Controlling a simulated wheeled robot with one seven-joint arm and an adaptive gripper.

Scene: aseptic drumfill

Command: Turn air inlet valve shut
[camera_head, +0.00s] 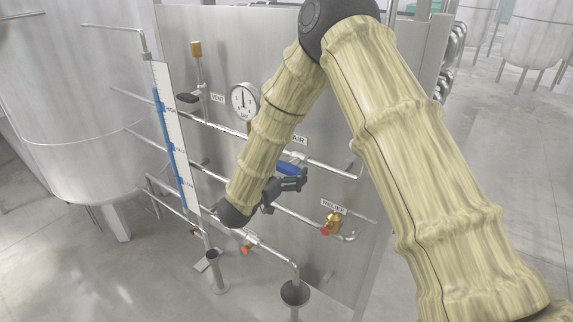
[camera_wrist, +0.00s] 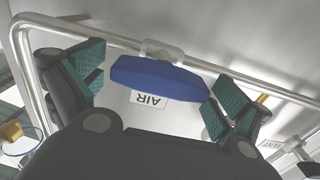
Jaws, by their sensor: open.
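The air inlet valve shows as a blue handle (camera_head: 290,169) on a pipe below the AIR label (camera_head: 299,140). In the wrist view the blue handle (camera_wrist: 158,78) lies nearly along the pipe, with the upside-down AIR label (camera_wrist: 148,100) behind it. My gripper (camera_head: 296,182) is at the handle in the head view. In the wrist view my gripper (camera_wrist: 152,90) is open, with one green-padded finger on each side of the handle. The left finger is clearly apart from the handle; the right finger is close to its end, and I cannot tell whether they touch.
A steel panel (camera_head: 400,120) carries several pipes, a pressure gauge (camera_head: 243,101), a black VENT handle (camera_head: 187,96) and a brass RELIEF valve (camera_head: 333,222). A blue-filled level gauge (camera_head: 172,130) stands at left beside a large tank (camera_head: 70,120). A funnel (camera_head: 295,291) is below.

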